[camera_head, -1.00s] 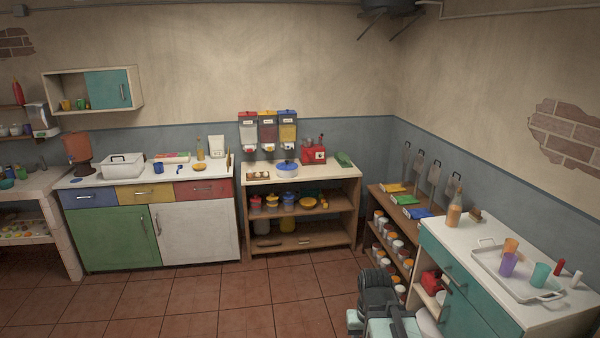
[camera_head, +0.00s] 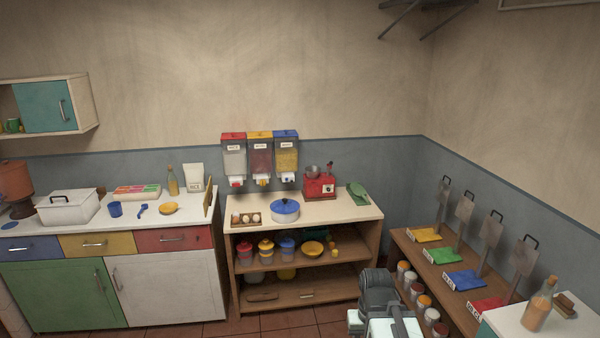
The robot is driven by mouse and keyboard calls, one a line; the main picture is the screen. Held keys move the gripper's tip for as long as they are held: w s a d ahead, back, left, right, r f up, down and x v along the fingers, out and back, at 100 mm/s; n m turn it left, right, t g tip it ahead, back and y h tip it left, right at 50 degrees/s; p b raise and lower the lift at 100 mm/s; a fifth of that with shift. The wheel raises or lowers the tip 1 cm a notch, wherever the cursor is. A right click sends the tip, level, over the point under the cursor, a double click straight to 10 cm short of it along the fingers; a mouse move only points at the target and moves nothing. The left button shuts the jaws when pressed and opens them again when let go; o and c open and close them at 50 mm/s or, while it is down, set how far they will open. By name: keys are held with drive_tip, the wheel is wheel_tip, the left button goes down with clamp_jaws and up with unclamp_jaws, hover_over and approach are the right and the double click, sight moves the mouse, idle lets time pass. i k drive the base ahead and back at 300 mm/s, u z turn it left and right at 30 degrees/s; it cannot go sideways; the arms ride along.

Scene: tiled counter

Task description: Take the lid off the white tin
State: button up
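A white lidded tin (camera_head: 68,210), box-shaped with a dark handle on top, stands on the white counter at the left. Its lid (camera_head: 67,196) appears to be on. My folded arm shows at the bottom, right of centre, in front of the open shelf unit and well away from the tin. I cannot make out my gripper's fingertips or whether it is open or shut.
A blue cup (camera_head: 115,209), a yellow bowl (camera_head: 169,208) and a bottle (camera_head: 173,181) stand right of the tin. A blue-lidded pot (camera_head: 285,211) is on the middle unit (camera_head: 340,208). Tiled floor (camera_head: 272,321) shows in front.

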sight(284, 205)
drive_tip(key=i, duration=3.6)
drive_tip(key=u, duration=3.25)
